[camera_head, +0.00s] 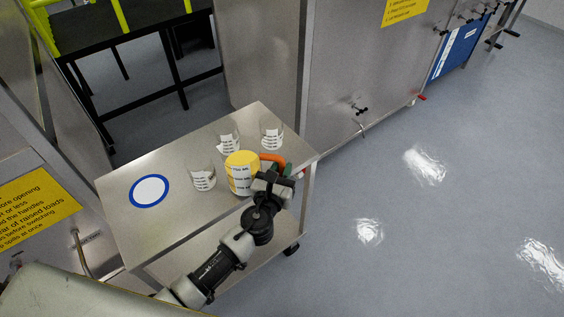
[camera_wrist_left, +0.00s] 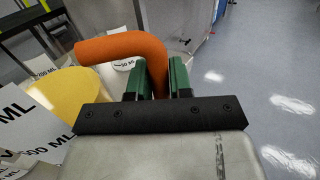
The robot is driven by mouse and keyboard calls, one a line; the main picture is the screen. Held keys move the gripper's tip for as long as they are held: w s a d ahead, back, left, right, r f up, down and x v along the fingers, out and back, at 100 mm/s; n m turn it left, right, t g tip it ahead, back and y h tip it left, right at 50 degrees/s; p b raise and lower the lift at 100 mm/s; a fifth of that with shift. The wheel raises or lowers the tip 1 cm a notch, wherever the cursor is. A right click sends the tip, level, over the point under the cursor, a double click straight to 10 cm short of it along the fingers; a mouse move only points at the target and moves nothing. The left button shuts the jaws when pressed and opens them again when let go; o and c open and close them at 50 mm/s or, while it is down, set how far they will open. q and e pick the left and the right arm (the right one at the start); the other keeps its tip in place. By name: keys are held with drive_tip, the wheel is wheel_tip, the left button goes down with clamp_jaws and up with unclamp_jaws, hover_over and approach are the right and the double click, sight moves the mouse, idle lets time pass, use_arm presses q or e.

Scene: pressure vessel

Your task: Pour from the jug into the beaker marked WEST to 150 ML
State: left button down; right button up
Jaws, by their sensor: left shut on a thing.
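The jug (camera_head: 240,178) has a yellow top, a white label and an orange handle (camera_head: 272,160). It is on or just above the cart top; I cannot tell which. My left gripper (camera_head: 272,178) is shut on the orange handle. In the left wrist view, the green fingertips (camera_wrist_left: 165,80) are on either side of the handle (camera_wrist_left: 125,46), with the yellow jug top (camera_wrist_left: 65,95) to the left. Three clear beakers with white labels stand around the jug: one on the left (camera_head: 202,178), one behind (camera_head: 229,140), one behind right (camera_head: 272,136). I cannot read which is WEST. My right gripper is not in view.
The steel cart top (camera_head: 180,205) has a blue-ringed white disc (camera_head: 149,191) at left and bare room around it. Steel cabinets (camera_head: 350,75) stand behind on the right. A yellow sign (camera_head: 38,207) is at far left. The floor at right is clear.

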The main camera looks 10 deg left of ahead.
sight(271, 158)
use_arm(q)
drive_tip(key=shift+s+d+r, duration=0.1)
drive_tip(key=shift+s+r, duration=0.15)
drive_tip(key=shift+s, duration=0.15)
drive_tip(key=shift+w+r+n, duration=0.15)
drive_tip(key=shift+w+n, duration=0.05)
drive_tip(key=shift+n, duration=0.1)
drive_tip(key=shift+s+a+r+n, duration=0.1)
drive_tip(key=shift+a+r+n, duration=0.2)
drive_tip(key=shift+r, duration=0.2)
drive_tip(key=shift+s+a+r+n, duration=0.1)
drive_tip(key=shift+a+r+n, duration=0.1)
drive_tip(key=shift+r+n, duration=0.25)
drive_tip(key=shift+a+r+n+t, duration=0.2)
drive_tip(key=shift+a+r+n, duration=0.2)
drive_tip(key=shift+r+n, duration=0.15)
drive_tip(key=shift+a+r+n+t, duration=0.2)
drive_tip(key=shift+a+r+n, duration=0.15)
drive_tip(key=shift+r+n, duration=0.2)
drive_tip(key=shift+a+r, duration=0.1)
drive_tip(key=shift+r, duration=0.1)
drive_tip(key=shift+a+r+n+y+p, duration=0.15)
drive_tip(key=shift+a+r+n+p, duration=0.25)
drive_tip(key=shift+r, duration=0.25)
drive_tip(key=shift+a+r+n+y+p, duration=0.15)
drive_tip(key=shift+a+r+n+p, duration=0.15)
drive_tip(key=shift+r+n, duration=0.25)
drive_tip(key=shift+r, duration=0.2)
